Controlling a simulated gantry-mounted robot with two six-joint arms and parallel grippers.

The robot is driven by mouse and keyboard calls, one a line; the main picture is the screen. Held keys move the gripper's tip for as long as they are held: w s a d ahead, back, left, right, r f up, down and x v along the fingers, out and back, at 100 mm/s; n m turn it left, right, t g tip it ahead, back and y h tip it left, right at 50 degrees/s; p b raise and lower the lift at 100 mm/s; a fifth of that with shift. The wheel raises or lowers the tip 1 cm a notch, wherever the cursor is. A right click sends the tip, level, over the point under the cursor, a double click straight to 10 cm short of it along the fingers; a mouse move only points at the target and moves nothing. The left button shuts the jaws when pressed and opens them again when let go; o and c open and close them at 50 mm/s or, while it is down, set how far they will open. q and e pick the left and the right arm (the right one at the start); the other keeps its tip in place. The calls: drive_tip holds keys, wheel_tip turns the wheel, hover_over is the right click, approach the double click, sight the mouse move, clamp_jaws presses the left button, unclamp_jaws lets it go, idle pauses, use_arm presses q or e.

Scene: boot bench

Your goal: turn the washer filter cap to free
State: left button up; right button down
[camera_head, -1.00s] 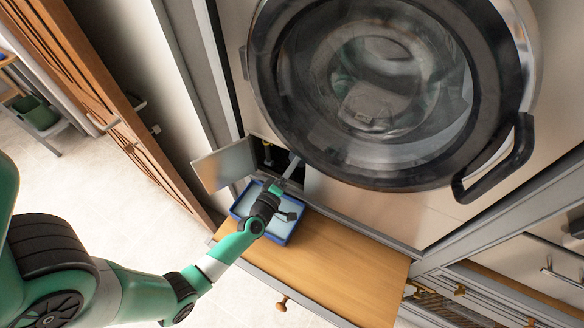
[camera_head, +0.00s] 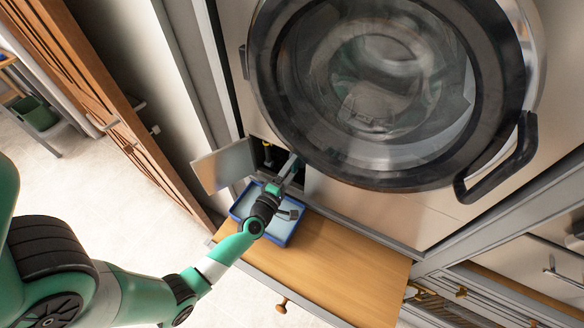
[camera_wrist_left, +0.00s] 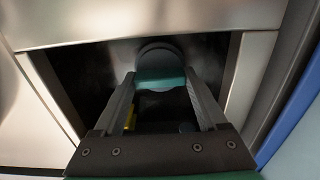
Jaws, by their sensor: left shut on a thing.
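The washer filter cap shows in the left wrist view as a round grey cap (camera_wrist_left: 160,53) with a green grip bar (camera_wrist_left: 160,78), inside a dark opening low on the washer. My left gripper (camera_wrist_left: 161,82) reaches into the opening, with its fingers on both sides of the bar, shut on it. In the head view my left gripper (camera_head: 291,163) goes into the opening below the washer door, and the cap is hidden there. My right gripper is not in view.
A small flap (camera_head: 224,165) stands open left of the opening. A blue tray (camera_head: 281,236) sits below it on a wooden pull-out board (camera_head: 345,265). The round washer door (camera_head: 390,90) is just above my arm. A yellow part (camera_wrist_left: 130,118) sits inside the opening.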

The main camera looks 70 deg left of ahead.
use_arm(q)
drive_tip(key=o, duration=1.1)
drive_tip(key=v, duration=1.1)
drive_tip(key=shift+s+d+p, duration=0.2)
drive_tip(key=shift+d+p, duration=0.05)
drive_tip(key=shift+p, duration=0.05)
